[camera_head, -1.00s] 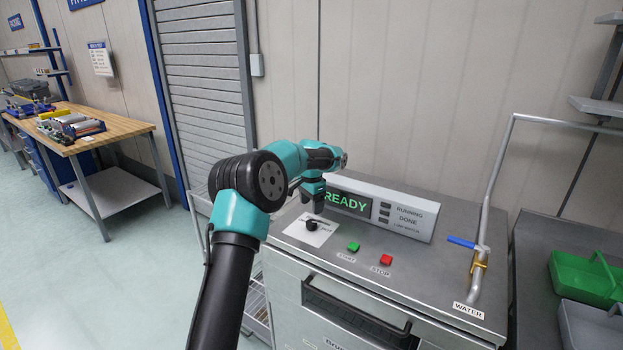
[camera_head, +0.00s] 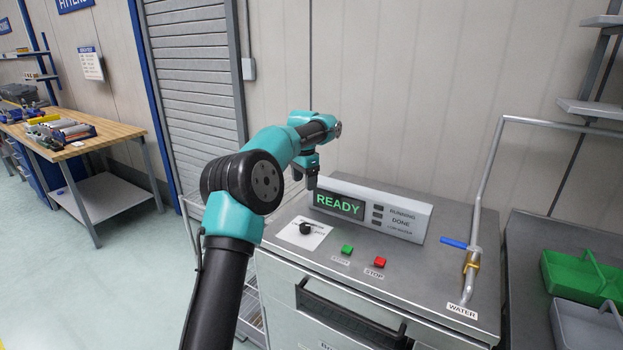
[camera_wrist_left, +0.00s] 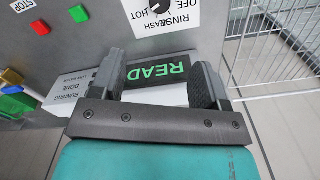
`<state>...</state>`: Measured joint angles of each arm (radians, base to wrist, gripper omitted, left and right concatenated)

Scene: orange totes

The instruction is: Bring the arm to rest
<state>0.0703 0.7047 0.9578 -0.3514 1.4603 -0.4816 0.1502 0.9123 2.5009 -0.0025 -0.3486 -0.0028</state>
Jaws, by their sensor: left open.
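My left arm reaches in from the lower left in the head view. Its gripper (camera_head: 311,181) hangs above the left end of the display box, by the steel machine top. In the left wrist view the left gripper (camera_wrist_left: 158,78) has its two dark fingers apart, with nothing between them but the view of the READY display (camera_wrist_left: 158,72) behind. The same display (camera_head: 339,204) reads READY in green in the head view. My right gripper is in neither view.
The steel machine (camera_head: 400,279) carries a black knob (camera_head: 306,229), a green button (camera_head: 347,250), a red button (camera_head: 380,262) and a water pipe with a blue-handled valve (camera_head: 456,243). Green (camera_head: 578,277) and grey totes stand at right. A wire rack (camera_wrist_left: 275,50) stands beside the machine.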

